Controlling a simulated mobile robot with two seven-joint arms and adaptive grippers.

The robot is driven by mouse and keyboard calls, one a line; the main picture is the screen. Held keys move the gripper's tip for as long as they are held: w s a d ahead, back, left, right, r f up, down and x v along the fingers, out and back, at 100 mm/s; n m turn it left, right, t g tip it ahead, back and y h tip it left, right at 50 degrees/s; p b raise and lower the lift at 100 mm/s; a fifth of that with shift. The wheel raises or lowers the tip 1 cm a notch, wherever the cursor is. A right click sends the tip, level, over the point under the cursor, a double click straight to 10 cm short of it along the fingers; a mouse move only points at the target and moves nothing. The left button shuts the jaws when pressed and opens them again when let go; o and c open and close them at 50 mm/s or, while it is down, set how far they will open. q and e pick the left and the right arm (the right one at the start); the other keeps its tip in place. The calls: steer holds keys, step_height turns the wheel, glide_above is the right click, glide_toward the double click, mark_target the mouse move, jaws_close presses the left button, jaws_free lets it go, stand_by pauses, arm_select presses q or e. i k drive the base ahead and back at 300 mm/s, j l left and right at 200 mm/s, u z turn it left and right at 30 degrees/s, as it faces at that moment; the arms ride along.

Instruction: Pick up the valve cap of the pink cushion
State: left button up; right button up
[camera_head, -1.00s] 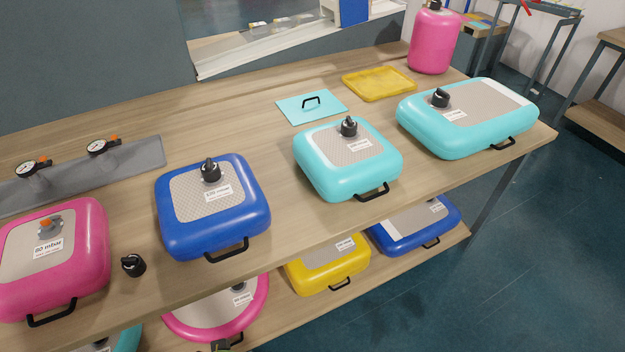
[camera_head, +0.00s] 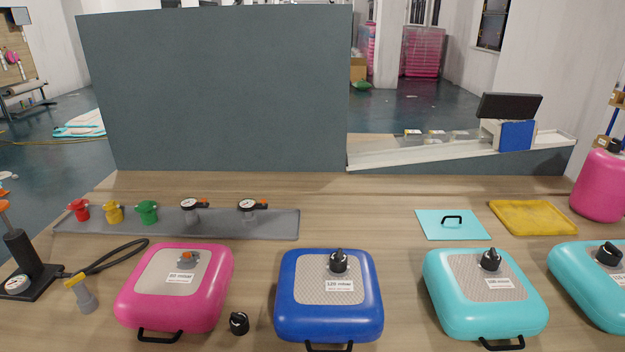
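The pink cushion (camera_head: 207,296) lies on the table at the left, with a grey top panel, an "80 mbar" label and a black handle at its front. Its valve (camera_head: 188,257) is uncapped and shows an orange centre. A black valve cap (camera_head: 239,323) lies on the table just right of the pink cushion's front corner, between it and the blue cushion (camera_head: 372,294). Neither of my grippers is in view.
Turquoise cushions (camera_head: 462,314) with capped valves stand to the right. A grey rail (camera_head: 270,226) with coloured caps and two gauges (camera_head: 192,207) lies behind. A pump (camera_head: 24,264) with a black hose stands at the left. A grey panel (camera_head: 230,90) rises behind the table.

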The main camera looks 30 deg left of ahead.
mark_target(240, 322)
steer(key=u, duration=1.55)
